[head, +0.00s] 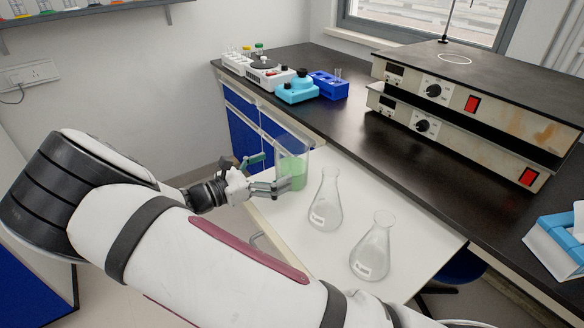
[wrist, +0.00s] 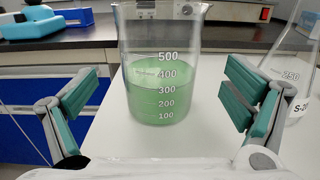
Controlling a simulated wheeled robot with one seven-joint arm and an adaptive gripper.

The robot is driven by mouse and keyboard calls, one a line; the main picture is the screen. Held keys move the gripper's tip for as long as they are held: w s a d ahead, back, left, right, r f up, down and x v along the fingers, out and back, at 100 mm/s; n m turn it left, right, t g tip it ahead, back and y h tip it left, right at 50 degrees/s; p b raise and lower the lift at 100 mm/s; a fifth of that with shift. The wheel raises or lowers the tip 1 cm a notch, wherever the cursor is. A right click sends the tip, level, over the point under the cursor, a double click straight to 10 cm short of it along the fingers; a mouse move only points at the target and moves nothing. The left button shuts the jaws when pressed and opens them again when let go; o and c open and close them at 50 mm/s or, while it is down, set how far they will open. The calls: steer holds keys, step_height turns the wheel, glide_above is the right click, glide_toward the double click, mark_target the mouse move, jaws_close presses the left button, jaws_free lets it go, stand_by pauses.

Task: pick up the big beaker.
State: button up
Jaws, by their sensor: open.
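The big beaker (head: 293,165) stands upright at the far left end of the white pull-out surface (head: 400,215) in the head view. It is clear glass with green liquid in it. In the wrist view the beaker (wrist: 162,75) is straight ahead, with marks up to 500. My gripper (head: 262,172) is open, its green-padded fingers level with the beaker's lower half. In the wrist view the fingers of my gripper (wrist: 165,105) are spread to the left and right of the beaker, with a gap on each side. I cannot tell how far the beaker reaches between them.
Two conical flasks stand right of the beaker, a nearer one (head: 371,252) and a farther one (head: 325,205). A dark counter (head: 370,135) behind holds stacked hotplates (head: 450,118), a blue rack (head: 328,86) and small devices. A tissue box (head: 556,243) is at the right.

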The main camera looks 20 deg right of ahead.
mark_target(292, 161)
steer(key=shift+b+x, duration=0.35)
steer(key=shift+x, duration=2.55)
steer(key=c, duration=1.7)
steer(key=shift+r, duration=0.15)
